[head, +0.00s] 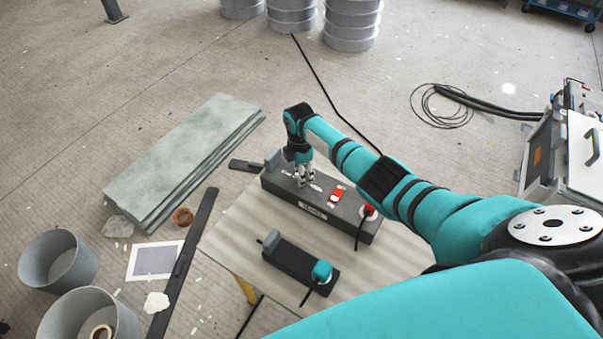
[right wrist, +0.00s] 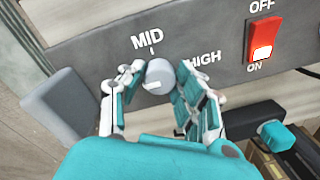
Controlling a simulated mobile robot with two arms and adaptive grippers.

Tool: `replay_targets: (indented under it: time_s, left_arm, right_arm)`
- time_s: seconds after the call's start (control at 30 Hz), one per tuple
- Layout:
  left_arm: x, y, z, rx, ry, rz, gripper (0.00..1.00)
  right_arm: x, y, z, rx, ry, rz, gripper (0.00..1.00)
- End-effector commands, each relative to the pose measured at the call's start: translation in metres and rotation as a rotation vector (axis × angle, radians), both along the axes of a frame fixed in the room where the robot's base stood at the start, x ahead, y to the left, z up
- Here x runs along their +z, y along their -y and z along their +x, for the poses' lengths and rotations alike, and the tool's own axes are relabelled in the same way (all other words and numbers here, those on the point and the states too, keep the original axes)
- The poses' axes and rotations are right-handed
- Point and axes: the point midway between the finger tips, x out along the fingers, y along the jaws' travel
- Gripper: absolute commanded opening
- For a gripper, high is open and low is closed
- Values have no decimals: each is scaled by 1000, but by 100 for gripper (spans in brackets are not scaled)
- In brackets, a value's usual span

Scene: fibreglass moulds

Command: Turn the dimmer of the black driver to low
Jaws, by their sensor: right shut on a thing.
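The black driver (head: 332,212), a long dark box, lies on the table with a label on its front side. Its panel (right wrist: 205,35) fills the top of the right wrist view, with MID and HIGH printed around the grey round dimmer knob (right wrist: 160,74). The knob has a small pale mark on its lower left; its exact setting is hard to tell. No LOW marking is visible. My right gripper (head: 304,181) reaches down to the panel; in the right wrist view its fingers (right wrist: 157,88) are shut on the knob from both sides. My left gripper is not in view.
A red switch (right wrist: 263,40), marked OFF and ON, is on the panel. A red plug (head: 369,211) with a cable sits at the driver's right end. A smaller dark unit with a teal plug (head: 321,271) lies nearer on the table (head: 231,235). Buckets (head: 58,262) stand at left.

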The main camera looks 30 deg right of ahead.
Motion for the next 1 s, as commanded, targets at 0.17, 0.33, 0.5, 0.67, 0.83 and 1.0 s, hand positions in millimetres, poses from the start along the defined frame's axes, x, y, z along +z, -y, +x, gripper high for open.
replay_targets:
  time_s: [0.17, 0.33, 0.5, 0.67, 0.83, 1.0]
  left_arm:
    - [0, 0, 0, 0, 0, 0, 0]
    - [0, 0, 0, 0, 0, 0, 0]
    - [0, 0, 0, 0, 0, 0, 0]
    - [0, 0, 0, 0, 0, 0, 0]
    - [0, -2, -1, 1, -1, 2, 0]
    - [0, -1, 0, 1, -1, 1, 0]
  right_arm:
    - [1, -1, 1, 5, 2, 1, 1]
    - [1, -1, 1, 5, 2, 1, 1]
    - [1, -1, 1, 4, 2, 1, 53]
    - [0, 0, 0, 3, 1, 0, 56]
    - [2, 0, 1, 3, 1, 0, 56]
    - [21, 0, 3, 4, 5, 0, 56]
